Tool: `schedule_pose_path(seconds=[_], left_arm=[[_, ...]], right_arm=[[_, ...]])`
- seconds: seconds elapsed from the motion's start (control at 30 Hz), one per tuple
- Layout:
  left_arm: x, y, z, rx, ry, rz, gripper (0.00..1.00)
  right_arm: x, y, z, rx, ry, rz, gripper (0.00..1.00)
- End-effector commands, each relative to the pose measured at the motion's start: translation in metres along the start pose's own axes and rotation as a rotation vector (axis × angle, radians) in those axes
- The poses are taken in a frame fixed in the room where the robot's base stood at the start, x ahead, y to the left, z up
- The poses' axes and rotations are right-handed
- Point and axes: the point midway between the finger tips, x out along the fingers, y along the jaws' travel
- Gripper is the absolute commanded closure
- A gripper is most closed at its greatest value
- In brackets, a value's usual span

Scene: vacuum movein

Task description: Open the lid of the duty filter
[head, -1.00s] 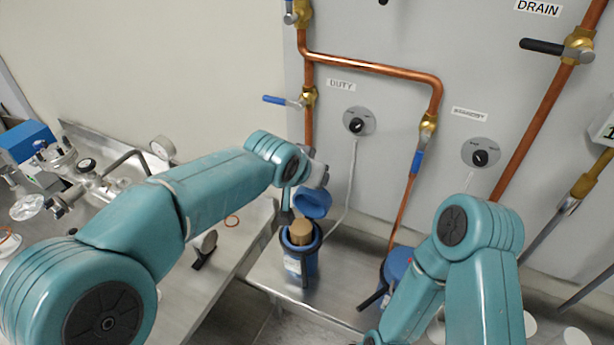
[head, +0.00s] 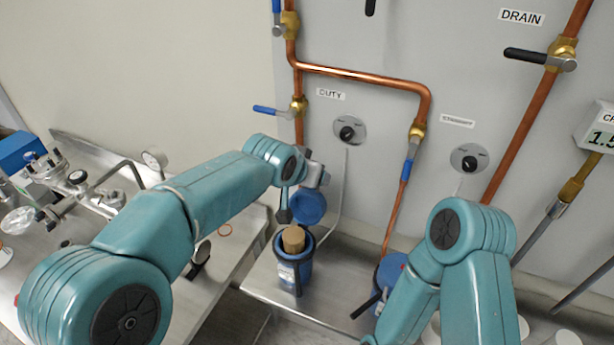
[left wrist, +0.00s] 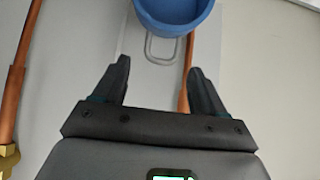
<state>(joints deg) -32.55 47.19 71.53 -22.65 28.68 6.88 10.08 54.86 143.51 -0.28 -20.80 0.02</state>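The duty filter is a blue housing (head: 286,272) on the steel bench, under the DUTY label. Its top is open and a tan cartridge (head: 293,238) shows in it. The blue lid (head: 308,206) is swung up and tilted above the back of the housing. It also shows at the top of the left wrist view (left wrist: 178,14), with a metal loop (left wrist: 163,52) below it. My left gripper (head: 286,214) is beside the lid. In the left wrist view its fingers (left wrist: 158,75) are apart with nothing gripped. My right gripper is out of sight below my right arm.
A second blue filter (head: 392,268) stands to the right, partly behind my right arm. Copper pipes (head: 365,75) with valves run along the wall behind. A steel bench with fittings (head: 100,185) is on the left.

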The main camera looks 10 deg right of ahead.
Motion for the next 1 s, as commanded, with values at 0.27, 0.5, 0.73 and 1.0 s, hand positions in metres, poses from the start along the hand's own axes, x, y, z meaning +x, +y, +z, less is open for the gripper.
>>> schedule_pose_path(seconds=[0.27, 0.5, 0.73, 1.0], left_arm=[[0.0, 0.0, 0.003, 0.0, -0.008, 0.0, 0.29], [-0.038, 0.0, 0.003, -0.001, -0.005, 0.0, 0.29], [-0.102, 0.0, 0.001, 0.0, -0.003, 0.0, 0.29], [-0.152, 0.001, 0.0, 0.0, -0.005, 0.0, 0.29]], right_arm=[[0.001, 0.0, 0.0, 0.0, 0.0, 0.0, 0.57], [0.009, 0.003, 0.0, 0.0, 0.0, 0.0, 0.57], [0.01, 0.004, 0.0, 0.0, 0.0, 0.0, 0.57], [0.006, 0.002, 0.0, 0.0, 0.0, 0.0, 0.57]])
